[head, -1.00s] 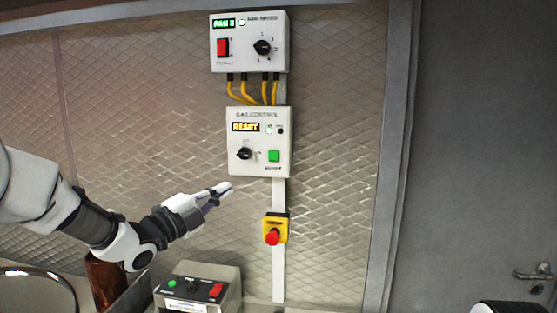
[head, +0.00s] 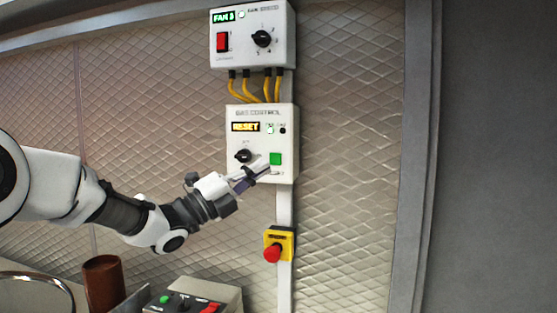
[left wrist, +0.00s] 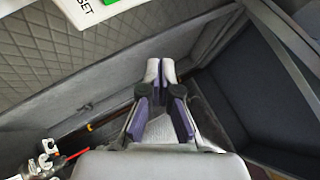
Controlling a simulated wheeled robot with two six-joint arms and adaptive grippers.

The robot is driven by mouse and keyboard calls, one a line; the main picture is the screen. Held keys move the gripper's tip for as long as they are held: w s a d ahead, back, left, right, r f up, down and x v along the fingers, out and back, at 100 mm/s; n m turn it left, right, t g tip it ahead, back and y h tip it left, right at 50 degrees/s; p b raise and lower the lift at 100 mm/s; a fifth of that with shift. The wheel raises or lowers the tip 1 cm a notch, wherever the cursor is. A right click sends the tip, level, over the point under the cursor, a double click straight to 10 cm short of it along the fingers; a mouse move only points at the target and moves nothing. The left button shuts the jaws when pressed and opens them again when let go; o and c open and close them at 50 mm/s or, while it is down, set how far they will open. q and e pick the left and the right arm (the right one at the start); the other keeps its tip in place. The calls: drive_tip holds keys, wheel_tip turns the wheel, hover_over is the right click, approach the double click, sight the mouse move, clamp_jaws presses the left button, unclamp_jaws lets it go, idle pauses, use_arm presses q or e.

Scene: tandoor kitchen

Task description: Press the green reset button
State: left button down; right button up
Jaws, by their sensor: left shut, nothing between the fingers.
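I cannot tell whether the tips touch the box. In the left wrist view the shut fingertips (left wrist: 160,68) point away from me, and a sliver of the green button (left wrist: 110,2) shows at the top edge beside the letters SET. My right gripper is out of view.
A fan box (head: 282,35) hangs above, joined by yellow cables. A red emergency button (head: 272,253) on a yellow base sits below. A small control box (head: 225,296) and a brown cylinder (head: 103,282) stand lower left. The quilted metal wall is behind.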

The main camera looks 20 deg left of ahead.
sight(275, 159)
use_arm(q)
drive_tip(key=w+p, duration=0.4)
drive_tip(key=w, duration=0.3)
drive_tip(key=shift+w+a, duration=0.2)
drive_tip(key=shift+w, duration=0.1)
drive_tip(key=shift+w+d, duration=0.1)
drive_tip(key=shift+w, duration=0.05)
idle(0.4)
idle(0.5)
drive_tip(key=shift+w, duration=0.4)
